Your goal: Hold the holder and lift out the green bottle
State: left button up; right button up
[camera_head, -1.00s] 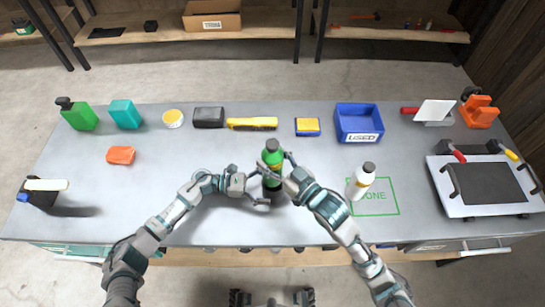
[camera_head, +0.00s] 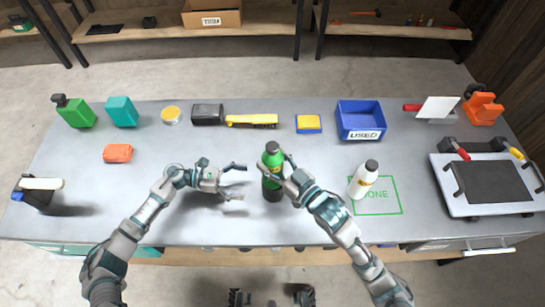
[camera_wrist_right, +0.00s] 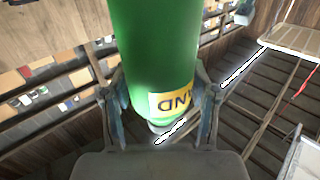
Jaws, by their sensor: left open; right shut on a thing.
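The green bottle (camera_head: 272,158), with a yellow label, stands upright near the front middle of the bench. A dark holder (camera_head: 272,194) shows directly below it; I cannot tell how deep the bottle sits in it. My right gripper (camera_head: 281,172) is shut on the bottle from the right. In the right wrist view the bottle (camera_wrist_right: 155,45) fills the middle, between the two fingers of that gripper (camera_wrist_right: 160,90). My left gripper (camera_head: 241,182) is open and empty, left of the holder and apart from it, its fingers pointing toward it.
A white bottle (camera_head: 362,180) stands at the left edge of the green DONE outline (camera_head: 385,210). A blue USED bin (camera_head: 361,135), a sponge (camera_head: 308,131) and a yellow tool (camera_head: 252,121) line the back. A framed press (camera_head: 452,200) stands at right. The bench left of my left gripper is mostly clear.

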pick_arm(q)
jog(key=shift+a, duration=0.15)
jog(key=shift+o, duration=0.5)
jog(key=shift+a, duration=0.1)
jog(key=a, duration=1.2)
jog(key=shift+w+r, duration=0.35)
jog(key=shift+r, duration=0.05)
jog(key=shift+d, duration=0.1)
